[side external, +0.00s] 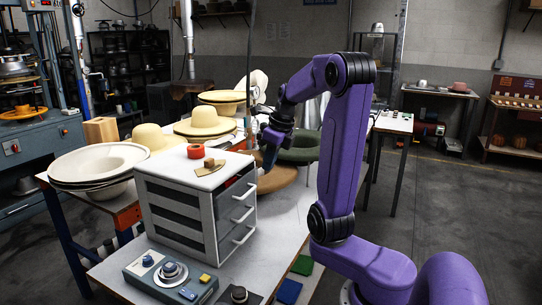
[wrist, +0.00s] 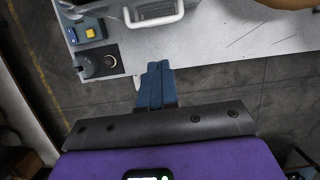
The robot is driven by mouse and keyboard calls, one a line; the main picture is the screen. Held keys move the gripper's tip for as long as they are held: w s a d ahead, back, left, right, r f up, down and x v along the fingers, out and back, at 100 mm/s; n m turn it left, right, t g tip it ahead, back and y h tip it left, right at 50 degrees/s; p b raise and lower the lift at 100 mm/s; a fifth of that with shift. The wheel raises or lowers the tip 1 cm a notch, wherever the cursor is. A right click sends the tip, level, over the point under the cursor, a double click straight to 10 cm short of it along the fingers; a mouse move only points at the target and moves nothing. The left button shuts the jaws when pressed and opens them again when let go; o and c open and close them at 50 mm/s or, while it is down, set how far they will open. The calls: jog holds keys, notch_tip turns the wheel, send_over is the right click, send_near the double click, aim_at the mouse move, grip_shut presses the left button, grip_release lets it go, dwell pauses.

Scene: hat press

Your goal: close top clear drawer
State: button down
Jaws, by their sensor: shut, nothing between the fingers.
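A white drawer cabinet (side external: 178,213) with dark side panels stands on the table. Its front faces right and has three white handles, one above another. The top drawer (side external: 238,186) is the uppermost; its front looks dark or see-through, and how far it stands out is hard to tell. In the wrist view, my gripper's blue fingers (wrist: 158,68) are together and empty. A white drawer handle (wrist: 153,14) shows at the top edge, apart from the fingertips.
A red tape roll (side external: 196,151) and a small tan block (side external: 210,163) sit on the cabinet. A control box (side external: 170,276) with buttons stands in front. Straw hats (side external: 205,120) and pale brims (side external: 98,165) lie behind and left. The floor right of the table is open.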

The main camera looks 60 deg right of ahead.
aim_at(250, 192)
jog(key=s+f+t, duration=0.1)
jog(key=s+t, duration=0.1)
jog(key=s, duration=0.2)
jog(key=w+f, duration=0.8)
dwell(0.7)
jog(key=shift+f, duration=0.1)
jog(key=shift+w+a, duration=0.15)
jog(key=shift+w, duration=1.15)
